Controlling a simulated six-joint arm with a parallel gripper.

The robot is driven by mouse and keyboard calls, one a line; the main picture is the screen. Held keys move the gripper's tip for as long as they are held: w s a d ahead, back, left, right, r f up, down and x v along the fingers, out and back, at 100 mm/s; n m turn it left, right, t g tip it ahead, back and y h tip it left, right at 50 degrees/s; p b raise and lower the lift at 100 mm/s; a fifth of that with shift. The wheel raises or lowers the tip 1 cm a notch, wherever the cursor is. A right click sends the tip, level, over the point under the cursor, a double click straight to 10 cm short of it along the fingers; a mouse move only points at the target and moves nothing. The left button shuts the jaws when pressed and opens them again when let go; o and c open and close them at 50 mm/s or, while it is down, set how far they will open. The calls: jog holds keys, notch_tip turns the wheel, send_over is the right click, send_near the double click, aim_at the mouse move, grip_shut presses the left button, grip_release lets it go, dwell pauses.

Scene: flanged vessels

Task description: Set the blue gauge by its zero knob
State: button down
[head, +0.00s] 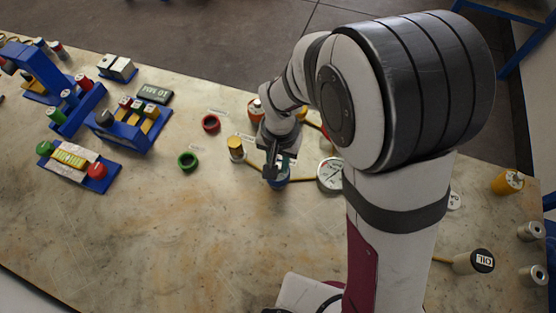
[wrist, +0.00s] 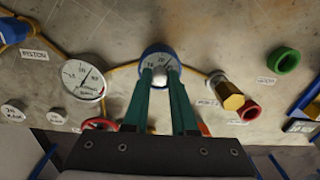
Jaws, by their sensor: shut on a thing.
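The blue gauge (head: 281,183) sits on the table below my gripper (head: 276,167) in the head view, mostly covered by it. In the wrist view the blue gauge (wrist: 159,55) is at top centre, with a blue rim and a pale dial with dark marks. Its pale round zero knob (wrist: 160,76) lies between the fingertips of my gripper (wrist: 161,80). The two green fingers are shut on the knob from both sides. The fingers and knob hide the lower dial, and I cannot read the needle clearly.
A white-faced gauge (wrist: 83,80) stands close by, joined by a yellow line. A brass fitting (wrist: 226,93), a red ring (head: 211,123) and a green ring (head: 188,161) are near. Blue racks (head: 130,125) stand at the left. The front table middle is clear.

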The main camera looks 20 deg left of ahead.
aim_at(280, 167)
jog(key=c, duration=0.7)
grip_release()
jog(key=shift+r, duration=0.1)
notch_tip(280, 167, up, 16)
jog(key=shift+d+f, duration=0.15)
jog(key=shift+f, duration=0.05)
